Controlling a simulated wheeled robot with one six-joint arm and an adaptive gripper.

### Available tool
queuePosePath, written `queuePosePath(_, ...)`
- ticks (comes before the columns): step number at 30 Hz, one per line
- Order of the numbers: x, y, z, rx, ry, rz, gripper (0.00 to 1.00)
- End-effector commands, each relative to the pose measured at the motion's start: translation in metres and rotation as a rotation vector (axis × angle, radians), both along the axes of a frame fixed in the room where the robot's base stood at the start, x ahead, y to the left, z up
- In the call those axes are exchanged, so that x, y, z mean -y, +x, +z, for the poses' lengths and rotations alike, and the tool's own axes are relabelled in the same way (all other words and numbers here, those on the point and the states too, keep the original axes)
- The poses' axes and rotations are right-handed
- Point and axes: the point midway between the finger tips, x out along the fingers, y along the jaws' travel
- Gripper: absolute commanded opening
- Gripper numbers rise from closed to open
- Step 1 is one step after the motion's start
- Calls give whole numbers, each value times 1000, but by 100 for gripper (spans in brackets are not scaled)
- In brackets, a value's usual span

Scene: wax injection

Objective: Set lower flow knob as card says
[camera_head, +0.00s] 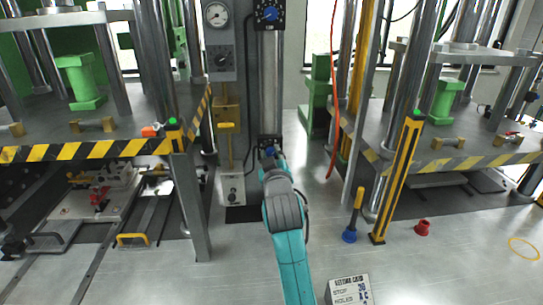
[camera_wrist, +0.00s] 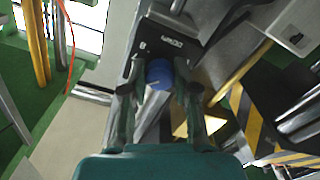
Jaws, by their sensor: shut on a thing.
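The lower flow knob is a round blue knob with a light line on its face. In the wrist view the knob (camera_wrist: 160,74) sits between the two fingers of my gripper (camera_wrist: 158,86), which are shut on its sides. A dark plate (camera_wrist: 162,34) with white lettering lies behind it. In the head view my gripper (camera_head: 269,156) is at the foot of the grey column, and the lower knob is mostly hidden by it. A setting card (camera_head: 348,291) stands on the floor at the bottom; its small print and blue figures are not clearly legible.
An upper blue dial (camera_head: 270,14) and a pressure gauge (camera_head: 217,15) are higher up. Presses with striped edges stand left (camera_head: 65,151) and right (camera_head: 470,162). A yellow-black post (camera_head: 398,178), a blue-based yellow tool (camera_head: 353,215) and a red cup (camera_head: 424,228) are at right.

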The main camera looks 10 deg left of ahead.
Motion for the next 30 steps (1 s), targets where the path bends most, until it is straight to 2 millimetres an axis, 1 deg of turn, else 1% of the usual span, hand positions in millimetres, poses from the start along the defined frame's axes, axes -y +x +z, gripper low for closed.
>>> queuePosePath(6,0,0,-1,41,-148,0,0)
queuePosePath(12,0,0,-1,68,-240,0,0)
queuePosePath(19,0,0,-1,81,-291,0,0)
queuePosePath(30,0,0,-1,84,-300,0,0)
